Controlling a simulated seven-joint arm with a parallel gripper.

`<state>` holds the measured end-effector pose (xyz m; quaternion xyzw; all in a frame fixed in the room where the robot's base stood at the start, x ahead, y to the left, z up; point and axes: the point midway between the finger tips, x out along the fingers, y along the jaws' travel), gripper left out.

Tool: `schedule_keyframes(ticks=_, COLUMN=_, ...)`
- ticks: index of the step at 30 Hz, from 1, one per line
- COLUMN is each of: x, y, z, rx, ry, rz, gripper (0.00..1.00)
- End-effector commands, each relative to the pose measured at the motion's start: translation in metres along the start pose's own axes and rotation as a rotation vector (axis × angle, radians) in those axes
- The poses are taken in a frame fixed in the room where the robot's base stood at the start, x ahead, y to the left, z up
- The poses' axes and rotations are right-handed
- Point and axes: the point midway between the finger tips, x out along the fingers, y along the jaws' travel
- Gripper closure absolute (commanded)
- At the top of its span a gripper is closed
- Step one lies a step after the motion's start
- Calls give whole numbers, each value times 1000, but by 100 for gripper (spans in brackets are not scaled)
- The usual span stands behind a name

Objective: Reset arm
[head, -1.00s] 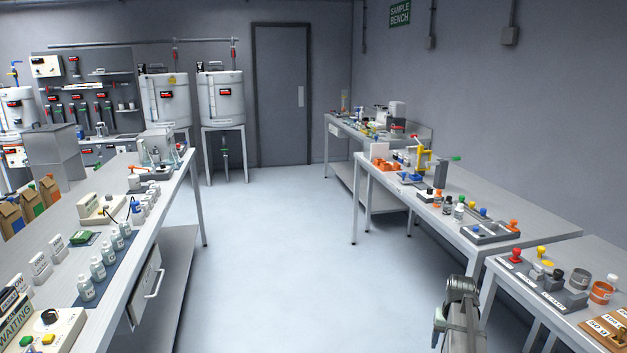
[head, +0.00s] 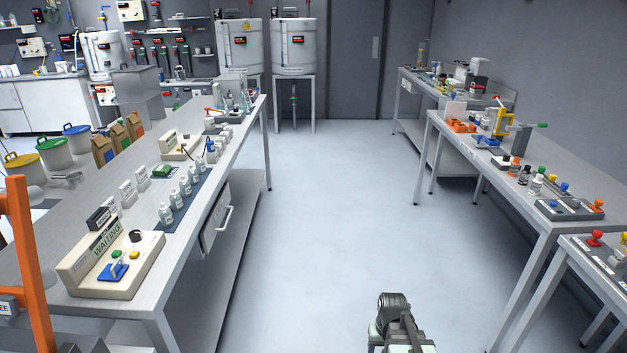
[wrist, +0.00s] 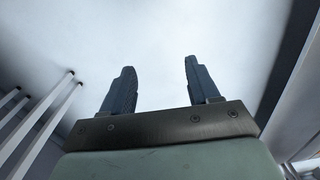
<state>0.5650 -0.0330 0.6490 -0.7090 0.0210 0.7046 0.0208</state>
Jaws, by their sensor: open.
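My gripper (wrist: 160,85) shows in the wrist view with its two dark fingers apart and nothing between them. Behind the fingers is pale floor. In the head view part of my arm (head: 398,325) shows at the bottom, right of centre, over the open aisle floor. The fingers cannot be made out in the head view. My arm stands apart from the benches on both sides.
A long left bench (head: 160,292) holds a WAITING control box (head: 112,262) and several bottles. Right benches (head: 530,215) carry bottles and small tools. An orange post (head: 28,265) stands at far left. The aisle floor (head: 330,220) between is clear.

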Motion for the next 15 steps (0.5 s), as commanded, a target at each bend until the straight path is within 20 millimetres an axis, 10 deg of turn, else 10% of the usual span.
schedule_keyframes(ticks=6, x=12, y=-36, z=22, rx=-67, ry=-1, rz=0, gripper=40)
schedule_keyframes(ticks=15, x=56, y=-29, z=57, rx=-58, ry=-95, rz=3, gripper=40)
